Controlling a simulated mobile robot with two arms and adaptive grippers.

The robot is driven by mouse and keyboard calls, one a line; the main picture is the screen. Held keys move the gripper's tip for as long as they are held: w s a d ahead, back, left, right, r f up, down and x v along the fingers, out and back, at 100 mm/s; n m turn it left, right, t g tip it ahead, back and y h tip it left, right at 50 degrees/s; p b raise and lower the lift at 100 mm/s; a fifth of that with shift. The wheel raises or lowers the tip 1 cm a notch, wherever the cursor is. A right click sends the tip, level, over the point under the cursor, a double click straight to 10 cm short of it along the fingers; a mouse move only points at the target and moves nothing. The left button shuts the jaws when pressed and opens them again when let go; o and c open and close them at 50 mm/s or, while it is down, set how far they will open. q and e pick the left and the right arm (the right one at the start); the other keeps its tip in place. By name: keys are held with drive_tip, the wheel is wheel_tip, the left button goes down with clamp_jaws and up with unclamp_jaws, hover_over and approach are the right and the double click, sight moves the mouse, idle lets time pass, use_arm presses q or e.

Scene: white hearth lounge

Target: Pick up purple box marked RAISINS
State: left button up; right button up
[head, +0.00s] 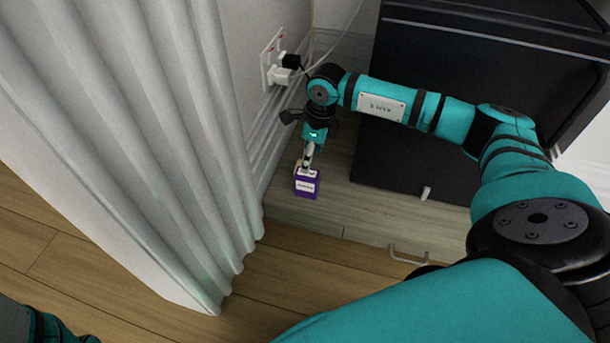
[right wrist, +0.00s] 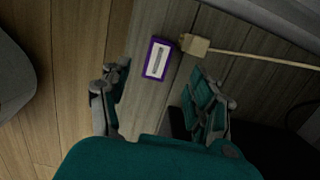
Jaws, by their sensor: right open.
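The purple box (head: 306,187) with a white label stands on the grey wooden cabinet top (head: 345,205), near its left end. It also shows in the right wrist view (right wrist: 158,60), beyond and between the fingertips. My right gripper (head: 309,152) points down just above and behind the box in the head view. In the right wrist view its fingers (right wrist: 158,76) are spread wide with nothing between them, and the box looks apart from both. My left gripper is not in view.
A beige plug-like block (right wrist: 195,45) with a cable lies right beside the box. A black screen-like panel (head: 440,140) stands on the cabinet to the right. A white curtain (head: 150,120) hangs close on the left. Wall sockets with plugs (head: 278,72) are behind.

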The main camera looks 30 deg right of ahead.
sight(305, 182)
drive_tip(key=f+b, duration=0.1)
drive_tip(key=f, duration=0.1)
drive_tip(key=f+b, duration=0.1)
drive_tip(key=f, duration=0.1)
drive_tip(key=f+b, duration=0.1)
drive_tip(key=f, duration=0.1)
drive_tip(key=shift+w+a+f, duration=0.2)
drive_tip(key=shift+w+a, duration=0.15)
wheel_tip(305, 182, down, 5)
drive_tip(key=b, duration=0.6)
drive_tip(key=shift+a+f, duration=0.1)
drive_tip(key=c, duration=1.2)
drive_tip(key=shift+c, duration=0.2)
